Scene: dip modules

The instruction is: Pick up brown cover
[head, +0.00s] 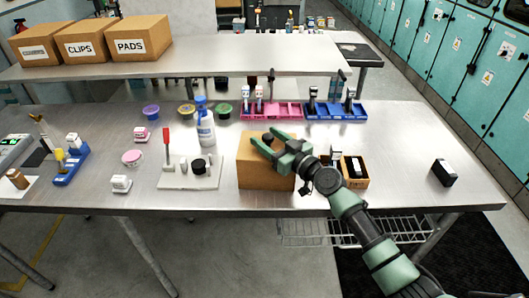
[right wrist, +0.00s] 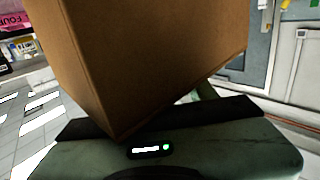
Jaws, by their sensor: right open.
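The brown cover (head: 262,172) is a plain brown box shape standing on the metal table near its front edge, right of the middle. It also fills the upper part of the right wrist view (right wrist: 140,60), close to the gripper, with one corner edge pointing down at it. My right gripper (head: 263,141) is green and black and reaches in from the right across the top of the cover. Its jaws are open. I cannot tell whether they touch the cover. My left gripper is not in view.
A plate with a red upright lever (head: 168,148) stands left of the cover, with a spray bottle (head: 206,130) behind. Pink (head: 284,111) and blue racks (head: 322,113) stand at the back. A small orange-brown box (head: 355,175) sits right, partly behind my arm.

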